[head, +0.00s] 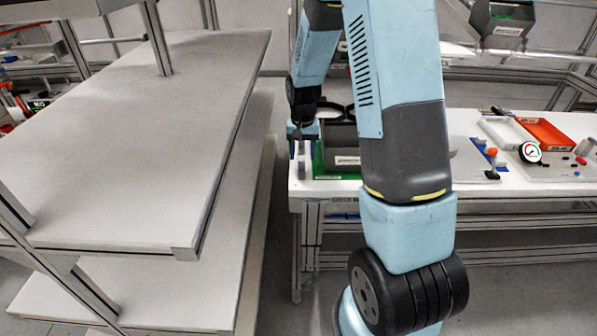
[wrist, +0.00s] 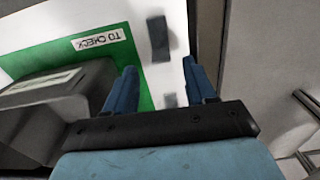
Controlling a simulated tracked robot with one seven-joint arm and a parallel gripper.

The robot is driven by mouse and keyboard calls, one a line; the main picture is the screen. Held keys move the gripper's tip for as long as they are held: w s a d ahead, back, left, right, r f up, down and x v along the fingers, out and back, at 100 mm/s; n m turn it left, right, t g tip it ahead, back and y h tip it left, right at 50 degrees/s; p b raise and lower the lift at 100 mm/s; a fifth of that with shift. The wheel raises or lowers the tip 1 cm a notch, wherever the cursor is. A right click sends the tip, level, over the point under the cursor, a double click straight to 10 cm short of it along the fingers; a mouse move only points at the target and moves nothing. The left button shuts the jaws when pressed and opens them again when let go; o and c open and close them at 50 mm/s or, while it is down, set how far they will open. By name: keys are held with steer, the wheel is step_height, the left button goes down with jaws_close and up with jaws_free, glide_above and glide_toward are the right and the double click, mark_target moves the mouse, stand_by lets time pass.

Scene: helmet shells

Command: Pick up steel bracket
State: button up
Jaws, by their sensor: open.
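My gripper (wrist: 159,66) is open, with its two blue fingers apart and nothing held between them. In the head view my gripper (head: 303,146) is over the near left corner of the white table. A dark grey piece (wrist: 158,38), which looks like the steel bracket, lies on the white surface just beyond the gap between the fingertips. A smaller grey patch (wrist: 170,100) shows between the fingers; I cannot tell whether it belongs to the same piece. In the head view a small grey piece (head: 302,169) shows below the fingers.
A green mat (wrist: 145,96) labelled "TO CHECK" and a grey bin (wrist: 60,105) lie left of the fingers. The white table's (head: 468,202) edge is close on the right in the wrist view. A grey shelf rack (head: 130,150) stands left, across a gap.

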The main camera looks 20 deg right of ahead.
mark_target(301, 171)
steer(key=shift+a+f, duration=0.2)
steer(key=shift+f, duration=2.1)
steer(key=shift+c, duration=0.2)
jaws_close()
